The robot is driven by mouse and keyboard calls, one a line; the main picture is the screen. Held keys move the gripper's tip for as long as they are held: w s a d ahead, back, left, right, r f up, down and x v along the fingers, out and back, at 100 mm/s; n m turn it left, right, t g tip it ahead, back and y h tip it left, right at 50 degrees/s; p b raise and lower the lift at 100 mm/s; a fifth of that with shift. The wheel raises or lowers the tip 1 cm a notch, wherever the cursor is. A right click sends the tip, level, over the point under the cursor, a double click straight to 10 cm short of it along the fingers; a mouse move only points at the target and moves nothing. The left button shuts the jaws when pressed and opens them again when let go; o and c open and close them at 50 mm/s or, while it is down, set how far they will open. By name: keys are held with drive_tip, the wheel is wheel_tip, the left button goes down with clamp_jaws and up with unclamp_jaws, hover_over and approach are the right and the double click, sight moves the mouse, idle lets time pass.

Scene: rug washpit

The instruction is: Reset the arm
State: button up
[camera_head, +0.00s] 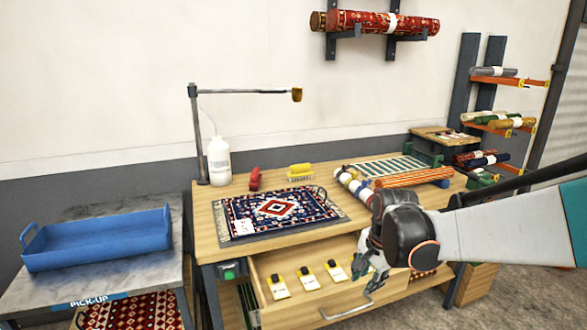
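My gripper (367,275) is in front of the wooden workbench (222,251), at the right side of its open drawer (285,311). My arm reaches in from the right edge of the picture. The fingers point down and to the left, and small gaps show between them. I see nothing held between them, but they are small and partly overlap. The drawer holds several small cards with dark pieces (306,278). My gripper hides part of the drawer's right side and the bench's front edge.
A patterned rug (310,205), white bottle (219,160), red tool (255,178), yellow brush (300,170) and rolls stand on the bench. A lamp arm (245,92) rises behind. A blue tray (98,243) sits on the left table. A rack (480,110) stands right.

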drive_tip(key=s+r+n+t, duration=0.2)
drive_tip(key=s+r+n, duration=0.2)
drive_tip(key=s, duration=0.7)
drive_tip(key=s+r+n+t, duration=0.2)
drive_tip(key=s+r+n, duration=0.2)
drive_tip(key=s+n, duration=0.4)
drive_tip(key=s, duration=0.2)
drive_tip(key=shift+s+h, duration=0.3)
drive_tip(key=shift+s, duration=0.05)
